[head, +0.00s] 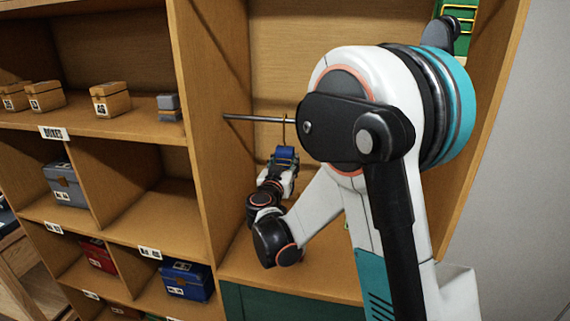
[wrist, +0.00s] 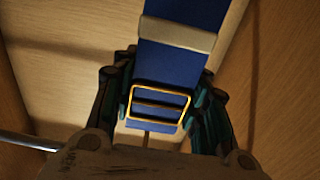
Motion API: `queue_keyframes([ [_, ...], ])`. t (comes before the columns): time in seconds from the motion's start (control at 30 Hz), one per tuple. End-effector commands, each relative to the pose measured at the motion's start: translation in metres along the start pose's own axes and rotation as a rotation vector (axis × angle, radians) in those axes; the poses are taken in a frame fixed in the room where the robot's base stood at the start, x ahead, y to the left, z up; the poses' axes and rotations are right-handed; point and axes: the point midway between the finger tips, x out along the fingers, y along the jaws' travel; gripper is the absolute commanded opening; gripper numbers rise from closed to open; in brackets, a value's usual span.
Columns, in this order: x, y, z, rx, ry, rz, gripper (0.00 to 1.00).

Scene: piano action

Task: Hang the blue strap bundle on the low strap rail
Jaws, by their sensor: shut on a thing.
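The blue strap bundle (head: 285,157) is at the end of my arm, inside the open bay of the wooden unit. In the wrist view the strap (wrist: 180,60) is a wide blue band with a pale cross band and a brass buckle. My gripper (head: 277,176) is shut on it; the fingers (wrist: 160,100) stand on both sides of the buckle. A grey metal rail (head: 255,119) runs across the bay just above the bundle, partly hidden by my arm. A thin hook or loop rises from the bundle to the rail; I cannot tell whether it rests on it.
Cubbies at left hold tan boxes (head: 112,99), a grey box (head: 65,183), a red box (head: 98,254) and a blue box (head: 187,281). An upright panel (head: 208,130) divides them from the bay. A green item (head: 464,30) is at the upper right.

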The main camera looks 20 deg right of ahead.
Motion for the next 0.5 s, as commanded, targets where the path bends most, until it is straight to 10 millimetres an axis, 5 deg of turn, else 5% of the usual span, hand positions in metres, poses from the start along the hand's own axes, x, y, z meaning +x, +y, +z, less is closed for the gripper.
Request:
queue_keyframes([
  [0.27, 0.0, 0.0, 0.0003, 0.0, 0.0, 0.0, 0.11],
  [0.3, 0.0, 0.0, 0.0003, 0.0, 0.0, 0.0, 0.43],
  [0.4, 0.0, 0.0, 0.0003, 0.0, 0.0, 0.0, 0.64],
  [0.5, 0.0, 0.0, 0.0004, 0.0, 0.0, 0.0, 0.64],
])
